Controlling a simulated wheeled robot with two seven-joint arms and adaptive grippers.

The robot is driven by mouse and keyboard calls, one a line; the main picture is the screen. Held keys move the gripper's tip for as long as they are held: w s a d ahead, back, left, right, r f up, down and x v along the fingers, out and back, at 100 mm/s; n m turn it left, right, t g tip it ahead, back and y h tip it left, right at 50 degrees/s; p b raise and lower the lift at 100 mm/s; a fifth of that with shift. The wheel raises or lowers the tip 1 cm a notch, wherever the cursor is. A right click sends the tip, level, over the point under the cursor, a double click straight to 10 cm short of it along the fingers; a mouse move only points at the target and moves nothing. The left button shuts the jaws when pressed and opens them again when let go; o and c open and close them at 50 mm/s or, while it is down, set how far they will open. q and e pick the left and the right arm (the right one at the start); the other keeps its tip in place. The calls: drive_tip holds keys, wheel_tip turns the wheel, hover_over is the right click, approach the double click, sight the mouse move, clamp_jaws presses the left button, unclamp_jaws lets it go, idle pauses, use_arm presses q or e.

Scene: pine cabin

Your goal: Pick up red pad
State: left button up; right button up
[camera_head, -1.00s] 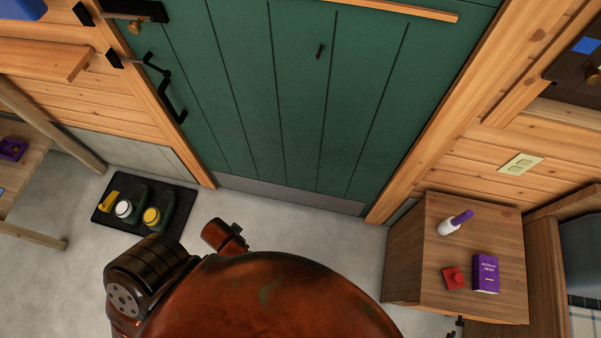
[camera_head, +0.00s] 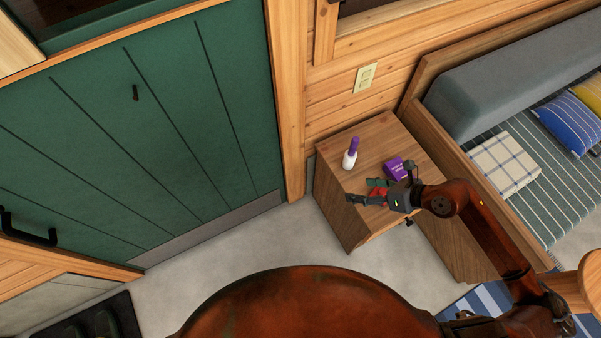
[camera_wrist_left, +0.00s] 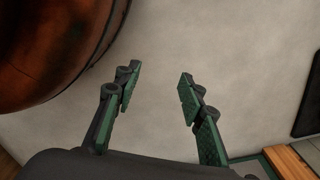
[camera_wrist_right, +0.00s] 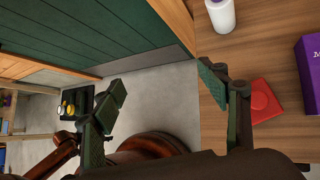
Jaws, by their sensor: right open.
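The red pad (camera_wrist_right: 264,101) lies flat on the wooden cabinet top (camera_head: 372,145). In the head view a little of the red pad (camera_head: 381,195) shows between the fingers of my right gripper (camera_head: 367,191), which partly hides it. In the right wrist view the red pad is beside the right-hand finger, outside the gap of my right gripper (camera_wrist_right: 160,95), which is open and empty. My left gripper (camera_wrist_left: 158,88) is open and empty above bare floor; it is not seen in the head view.
A white bottle with a purple cap (camera_head: 350,154) and a purple box (camera_head: 396,169) stand on the cabinet near the pad. A bed with a grey bolster (camera_head: 500,85) is at right. A green door (camera_head: 130,120) is at left. Pale floor is clear in front.

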sight(383, 193)
drive_tip(key=d+f+h, duration=0.1)
drive_tip(key=d, duration=0.2)
drive_tip(key=d+f+g+h, duration=0.1)
drive_tip(key=d+f+h, duration=0.1)
drive_tip(key=d, duration=0.1)
drive_tip(key=d+f+n+h, duration=0.1)
drive_tip(key=d, duration=0.3)
drive_tip(key=shift+s+f+g+h, duration=0.1)
drive_tip(key=shift+f+g+h, duration=0.1)
drive_tip(key=shift+g+h, duration=0.2)
drive_tip(key=shift+w+d+f+b, duration=0.15)
drive_tip(key=shift+d+f+b, duration=0.1)
drive_tip(key=shift+f, duration=0.35)
drive_tip(key=shift+w+d+f+b, duration=0.15)
drive_tip(key=shift+f+b, duration=0.05)
drive_tip(key=shift+f, duration=0.35)
drive_tip(key=shift+w+a+f, duration=0.1)
drive_tip(key=shift+w+f, duration=0.05)
drive_tip(key=shift+f, duration=0.15)
drive_tip(key=b+x, duration=0.2)
drive_tip(key=x, duration=0.2)
drive_tip(key=shift+w+f, duration=0.1)
drive_tip(key=shift+w+f+b, duration=0.15)
drive_tip(key=shift+f+b, duration=0.15)
use_arm(q)
drive_tip(key=w+r, duration=0.1)
drive_tip(key=w+d+r, duration=0.1)
drive_tip(key=r, duration=0.2)
drive_tip(key=shift+w+d, duration=0.3)
drive_tip(key=shift+w, duration=0.1)
